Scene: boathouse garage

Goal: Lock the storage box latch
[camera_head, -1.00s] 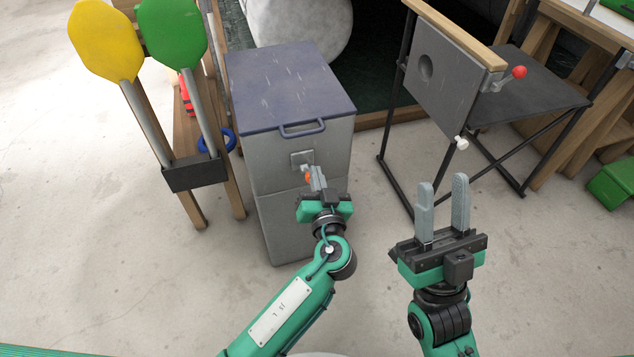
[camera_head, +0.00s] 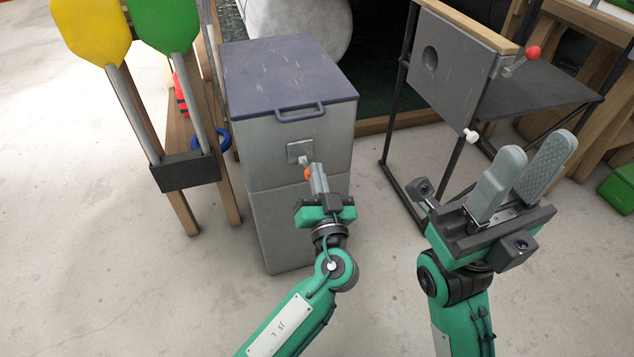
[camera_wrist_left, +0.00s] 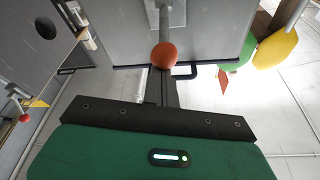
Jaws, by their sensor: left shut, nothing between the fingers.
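The storage box (camera_head: 295,218) is a grey upright cabinet with a dark blue lid (camera_head: 285,75) that lies closed and has a front handle. Its latch has a square plate (camera_head: 294,151) on the front below the lid and a short lever ending in an orange-red knob (camera_head: 308,174). My left gripper (camera_head: 316,168) is shut and empty, its fingertips right beside the knob. In the left wrist view the knob (camera_wrist_left: 163,55) is in front of the shut fingers (camera_wrist_left: 164,88); I cannot tell whether they touch. My right gripper (camera_head: 537,150) is open and empty, off to the right.
Yellow (camera_head: 90,30) and green (camera_head: 162,22) paddles stand in a rack left of the box. A metal-framed stand (camera_head: 455,75) with a grey panel and red knob (camera_head: 533,53) is at right. Concrete floor is clear in front of the box.

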